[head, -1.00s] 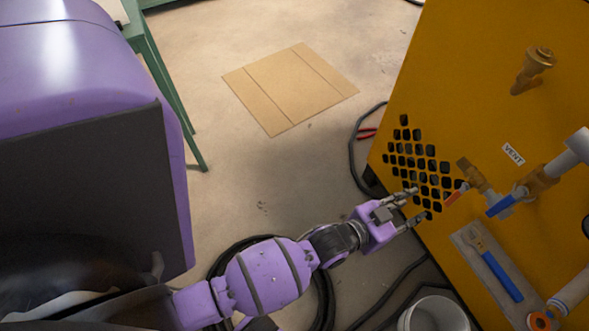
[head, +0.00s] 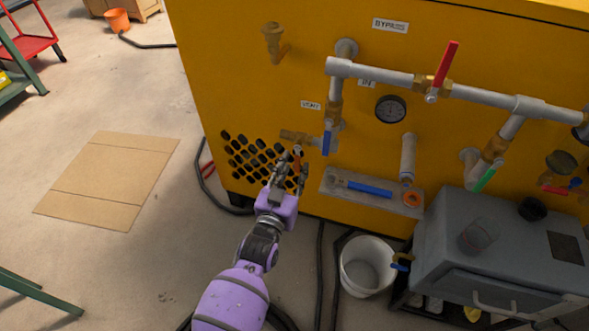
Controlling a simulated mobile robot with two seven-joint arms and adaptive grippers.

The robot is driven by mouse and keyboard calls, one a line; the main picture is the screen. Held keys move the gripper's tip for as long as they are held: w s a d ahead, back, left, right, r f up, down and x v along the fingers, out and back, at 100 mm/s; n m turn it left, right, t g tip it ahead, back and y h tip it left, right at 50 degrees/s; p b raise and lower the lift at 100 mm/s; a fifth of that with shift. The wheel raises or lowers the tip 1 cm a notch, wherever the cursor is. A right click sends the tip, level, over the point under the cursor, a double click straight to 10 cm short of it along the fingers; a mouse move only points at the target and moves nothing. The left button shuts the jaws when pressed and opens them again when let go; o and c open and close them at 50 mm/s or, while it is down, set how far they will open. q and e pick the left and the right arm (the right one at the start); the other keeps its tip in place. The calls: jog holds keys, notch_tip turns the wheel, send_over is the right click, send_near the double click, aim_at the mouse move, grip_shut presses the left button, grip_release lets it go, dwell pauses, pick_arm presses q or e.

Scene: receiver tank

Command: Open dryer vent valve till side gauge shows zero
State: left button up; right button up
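On the yellow panel, under the VENT label (head: 310,105), a brass valve (head: 294,136) sticks out to the left with a small orange lever (head: 297,160) hanging down. Right beside it a blue lever (head: 326,143) hangs from the pipe. The round dark gauge (head: 390,109) is right of them; its needle is too small to read. My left gripper (head: 292,163) has its fingers apart, just below the brass valve. Its fingertips overlap the orange lever in view; I cannot tell if they touch it. My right gripper is out of view.
A white bucket (head: 367,266) and a grey unit (head: 497,245) stand at the lower right. Cardboard (head: 108,181) lies on open floor at the left. Dark hoses cross the floor near my arm.

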pick_arm(q)
jog(key=shift+w+d, duration=0.1)
jog(key=shift+w, duration=0.2)
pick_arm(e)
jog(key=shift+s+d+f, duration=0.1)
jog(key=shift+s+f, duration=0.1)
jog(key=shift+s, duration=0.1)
pick_arm(q)
jog(key=c, duration=0.8)
grip_shut()
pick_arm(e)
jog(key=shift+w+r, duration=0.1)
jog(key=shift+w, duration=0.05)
